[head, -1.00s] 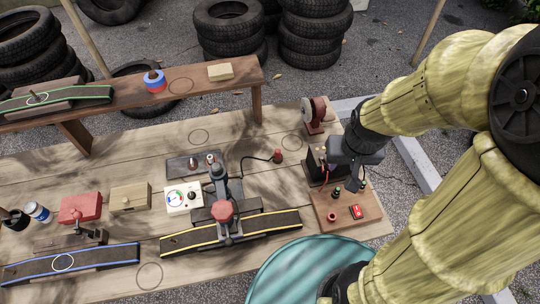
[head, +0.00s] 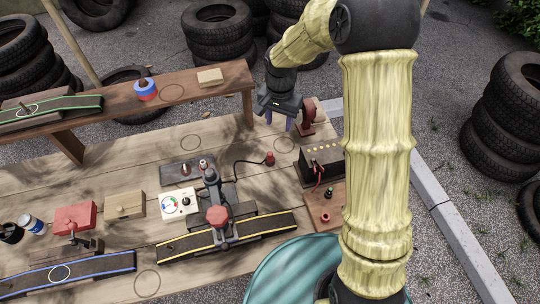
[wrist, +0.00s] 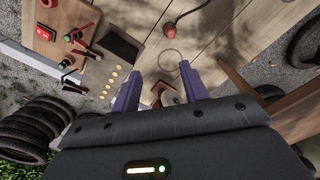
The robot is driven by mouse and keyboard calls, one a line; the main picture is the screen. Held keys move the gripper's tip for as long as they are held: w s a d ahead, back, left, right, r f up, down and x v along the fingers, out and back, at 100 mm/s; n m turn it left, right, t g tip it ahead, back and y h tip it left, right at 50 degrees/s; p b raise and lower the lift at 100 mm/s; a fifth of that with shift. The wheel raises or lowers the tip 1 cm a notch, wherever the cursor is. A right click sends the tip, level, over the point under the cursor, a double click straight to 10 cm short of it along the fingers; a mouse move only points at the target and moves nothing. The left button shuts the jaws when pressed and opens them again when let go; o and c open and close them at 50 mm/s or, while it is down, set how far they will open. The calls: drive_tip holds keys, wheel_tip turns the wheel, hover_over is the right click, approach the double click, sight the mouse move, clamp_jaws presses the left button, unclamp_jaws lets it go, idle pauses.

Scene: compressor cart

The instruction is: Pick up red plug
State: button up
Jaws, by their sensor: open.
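The red plug (head: 270,158) stands on the wooden table at the end of a black cord, right of the gauge block and clamp. In the wrist view the red plug (wrist: 168,28) shows near the top, beyond my fingertips. My gripper (head: 278,122) hangs above the table's back edge, behind the plug and apart from it. In the wrist view my gripper (wrist: 159,71) has its two purple fingers spread with nothing held between them.
A red-framed wheel (head: 307,120) stands close right of my gripper. A black box (head: 320,165) with red leads is at the table's right side. The raised wooden shelf (head: 180,97) is at left. Bare planks lie around the plug.

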drive_tip(key=shift+w+a+f+m, duration=0.25)
drive_tip(key=shift+w+a, duration=0.2)
drive_tip(key=shift+a, duration=0.1)
drive_tip(key=shift+w+a+f+m, duration=0.25)
drive_tip(key=shift+w+a, duration=0.15)
drive_tip(key=shift+a, duration=0.1)
drive_tip(key=shift+f, duration=0.1)
drive_tip(key=p, duration=0.2)
hover_over(270, 153)
drive_tip(key=f, duration=1.2)
drive_tip(key=shift+w+d, duration=0.1)
drive_tip(key=shift+d, duration=0.1)
drive_tip(key=shift+f+p, duration=0.15)
drive_tip(key=shift+p, duration=0.15)
drive_tip(key=shift+a+f+p, duration=0.2)
drive_tip(key=shift+f+p, duration=0.7)
drive_tip(key=shift+f, duration=1.6)
clamp_jaws()
